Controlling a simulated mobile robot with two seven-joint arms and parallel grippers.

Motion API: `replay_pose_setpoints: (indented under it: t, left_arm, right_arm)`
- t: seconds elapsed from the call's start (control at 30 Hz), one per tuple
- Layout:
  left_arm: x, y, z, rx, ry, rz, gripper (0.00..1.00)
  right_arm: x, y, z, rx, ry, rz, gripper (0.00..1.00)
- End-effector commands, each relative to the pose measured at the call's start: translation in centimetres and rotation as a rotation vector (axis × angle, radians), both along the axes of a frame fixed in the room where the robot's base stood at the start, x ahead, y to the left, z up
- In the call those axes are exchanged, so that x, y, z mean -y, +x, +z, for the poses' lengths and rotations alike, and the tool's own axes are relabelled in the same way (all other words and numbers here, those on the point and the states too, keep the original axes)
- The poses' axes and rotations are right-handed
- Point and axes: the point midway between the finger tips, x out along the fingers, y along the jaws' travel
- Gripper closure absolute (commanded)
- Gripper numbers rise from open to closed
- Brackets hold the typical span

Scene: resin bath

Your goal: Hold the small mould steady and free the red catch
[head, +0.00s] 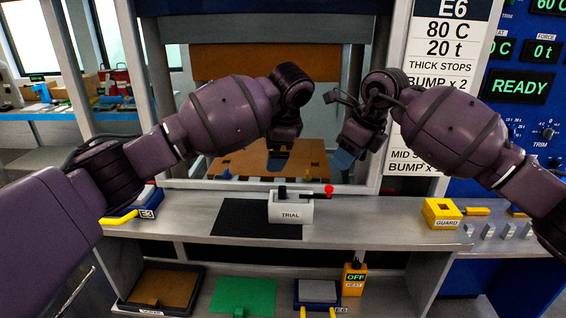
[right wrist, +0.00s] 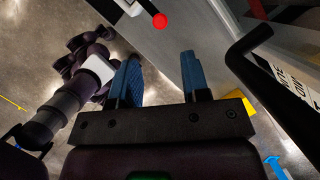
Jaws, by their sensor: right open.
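The small mould (head: 290,212) is a pale block marked TRIAL, upright on the grey bench. The red catch (head: 329,189) is a red knob on a dark bar along the mould's top right. In the right wrist view the red catch (right wrist: 160,20) shows beyond the fingertips, with part of the pale mould (right wrist: 129,6) at the top edge. My right gripper (head: 344,160) is open and empty, above and right of the knob; its blue fingers (right wrist: 158,72) are spread. My left gripper (head: 277,161) hangs above the mould, apart from it; its finger gap is hidden.
A black mat (head: 256,218) lies under and left of the mould. A yellow GUARD block (head: 440,213) stands to the right, a blue and yellow E6 piece (head: 131,208) to the left. The press opening with a brown plate (head: 300,155) is behind. A shelf below holds trays.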

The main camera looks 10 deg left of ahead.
Motion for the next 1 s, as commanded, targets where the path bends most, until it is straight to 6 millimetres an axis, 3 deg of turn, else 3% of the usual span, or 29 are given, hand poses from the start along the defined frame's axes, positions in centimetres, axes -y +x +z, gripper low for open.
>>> replay_pose_setpoints:
  t: [0.1,0.3,0.57,1.0]
  left_arm:
    - [1.1,-0.2,-1.8,-0.154,-0.098,-0.104,0.0]
    - [2.3,-0.6,-3.2,-0.291,-0.218,-0.226,0.0]
    - [2.6,-0.8,-4.8,-0.325,-0.252,-0.258,0.0]
    - [2.5,-0.8,-11.4,-0.323,-0.251,-0.257,0.0]
  right_arm:
    - [0.0,0.0,0.0,0.0,0.0,0.0,0.57]
    - [0.0,0.0,0.0,0.0,0.0,0.0,0.57]
    - [0.0,0.0,0.0,0.0,0.0,0.0,0.57]
    - [0.0,0.0,0.0,0.0,0.0,0.0,0.57]
